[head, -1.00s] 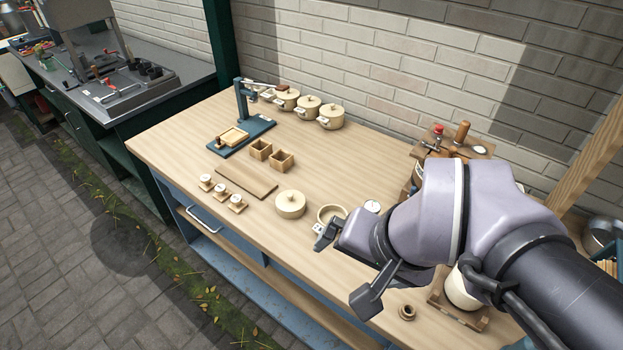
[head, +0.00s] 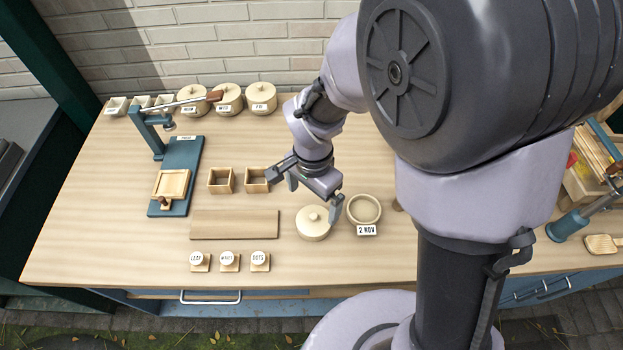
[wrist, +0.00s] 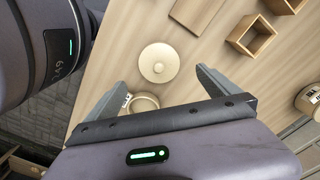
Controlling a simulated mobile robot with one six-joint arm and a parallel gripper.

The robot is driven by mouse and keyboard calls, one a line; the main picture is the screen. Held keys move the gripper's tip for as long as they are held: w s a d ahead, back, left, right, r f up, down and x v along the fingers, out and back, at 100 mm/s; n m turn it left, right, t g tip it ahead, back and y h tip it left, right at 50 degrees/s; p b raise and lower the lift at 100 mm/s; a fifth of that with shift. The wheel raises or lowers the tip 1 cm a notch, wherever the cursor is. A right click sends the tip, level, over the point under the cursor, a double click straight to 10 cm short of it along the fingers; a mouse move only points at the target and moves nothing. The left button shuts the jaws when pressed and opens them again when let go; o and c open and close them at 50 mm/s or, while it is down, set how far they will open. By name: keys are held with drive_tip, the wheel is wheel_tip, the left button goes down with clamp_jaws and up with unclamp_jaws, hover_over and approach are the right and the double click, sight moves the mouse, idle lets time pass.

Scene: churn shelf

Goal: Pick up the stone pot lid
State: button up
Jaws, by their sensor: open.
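The stone pot lid (head: 313,223) is a round cream piece with a small central knob, on the wooden bench just left of an open round pot (head: 364,210) labelled "2 NOV". I cannot tell whether it rests on the bench or on a pot beneath. My gripper (head: 313,203) is open and empty, above and slightly behind the lid. In the wrist view, the lid (wrist: 159,63) shows whole beyond the gap between the fingertips (wrist: 160,82). The open pot (wrist: 144,102) shows partly there, near the left finger.
A flat wooden board (head: 235,224) and several labelled stamps (head: 229,261) lie left of the lid. Two small square boxes (head: 221,180) stand behind the board. A blue press (head: 180,175) stands farther left. Lidded pots (head: 229,98) line the wall.

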sight(314, 216)
wheel_tip(314, 216, down, 10)
drive_tip(key=b, duration=0.3)
drive_tip(key=shift+d, duration=0.1)
drive_tip(key=shift+r, duration=0.2)
drive_tip(key=c, duration=1.4)
